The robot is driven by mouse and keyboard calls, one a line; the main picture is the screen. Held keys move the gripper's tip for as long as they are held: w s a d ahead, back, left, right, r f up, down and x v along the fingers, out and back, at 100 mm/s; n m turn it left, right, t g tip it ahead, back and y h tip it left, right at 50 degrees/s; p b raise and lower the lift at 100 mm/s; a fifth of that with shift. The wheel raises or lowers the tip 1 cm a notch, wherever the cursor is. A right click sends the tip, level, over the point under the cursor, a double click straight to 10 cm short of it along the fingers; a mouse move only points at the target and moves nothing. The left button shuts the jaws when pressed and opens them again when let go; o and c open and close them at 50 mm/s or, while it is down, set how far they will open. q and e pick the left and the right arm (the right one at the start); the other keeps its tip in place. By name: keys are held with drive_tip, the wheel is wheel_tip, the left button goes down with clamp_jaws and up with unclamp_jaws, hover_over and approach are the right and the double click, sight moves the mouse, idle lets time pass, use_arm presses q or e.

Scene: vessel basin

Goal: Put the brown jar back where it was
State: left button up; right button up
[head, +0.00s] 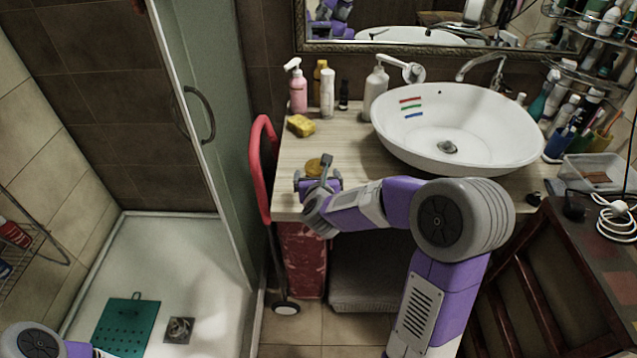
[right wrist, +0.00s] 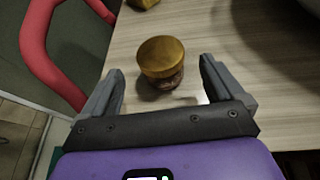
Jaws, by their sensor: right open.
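The brown jar (right wrist: 161,62) has a gold-brown lid and stands upright on the wooden counter (right wrist: 225,50). In the head view the jar (head: 314,167) is near the counter's front left, partly hidden by my right gripper (head: 319,178). In the right wrist view my right gripper (right wrist: 160,88) is open, its fingers apart to either side and the jar just ahead between them. A pale patch lies on the counter beside the jar. My left gripper does not show; only a part of my left arm is at the lower left of the head view.
A white basin (head: 455,125) fills the counter's right side. A yellow sponge (head: 301,125), a pink pump bottle (head: 297,88) and a white pump bottle (head: 375,88) stand behind. A red handle (head: 257,165) rises at the counter's left edge. The counter between sponge and basin is clear.

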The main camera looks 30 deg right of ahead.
drive_tip(key=v, duration=0.6)
drive_tip(key=shift+s+a+r+p, duration=0.1)
drive_tip(key=shift+s+p, duration=0.05)
drive_tip(key=shift+p, duration=0.2)
